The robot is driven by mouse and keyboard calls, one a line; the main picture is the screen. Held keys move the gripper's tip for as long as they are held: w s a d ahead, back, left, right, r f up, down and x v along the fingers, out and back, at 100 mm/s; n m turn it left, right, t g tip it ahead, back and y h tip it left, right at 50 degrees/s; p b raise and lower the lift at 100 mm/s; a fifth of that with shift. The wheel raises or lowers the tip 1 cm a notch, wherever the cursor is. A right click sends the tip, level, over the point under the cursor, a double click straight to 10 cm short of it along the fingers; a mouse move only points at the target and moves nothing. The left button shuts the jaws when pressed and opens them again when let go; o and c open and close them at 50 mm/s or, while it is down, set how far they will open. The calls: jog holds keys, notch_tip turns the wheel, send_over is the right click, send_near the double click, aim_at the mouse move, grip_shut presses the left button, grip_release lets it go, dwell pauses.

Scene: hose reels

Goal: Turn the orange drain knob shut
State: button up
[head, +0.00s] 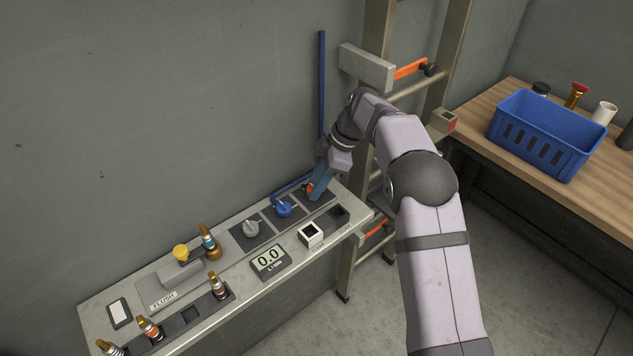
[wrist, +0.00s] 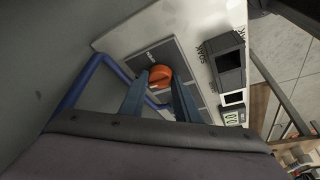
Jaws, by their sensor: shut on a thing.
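The orange drain knob (wrist: 160,76) sits on a dark square plate (wrist: 178,58) at the end of the grey panel. In the head view only a sliver of the knob (head: 310,188) shows beside my gripper. My gripper (wrist: 161,84) is shut on the knob, with one blue finger on each side of it. In the head view my gripper (head: 316,186) reaches down to the panel's right end. The fingers hide part of the knob's sides. I cannot tell the knob's exact turn position.
A blue knob (head: 284,209) and a grey knob (head: 251,228) stand left of my gripper on the panel (head: 345,220). A display (head: 268,259) reads 0.0. A blue pipe (head: 322,90) runs up the wall behind. A ladder (head: 375,40) stands close at the right.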

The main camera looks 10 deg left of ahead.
jog(key=shift+n, duration=0.3)
jog(key=o, duration=1)
jog(key=shift+o, duration=0.2)
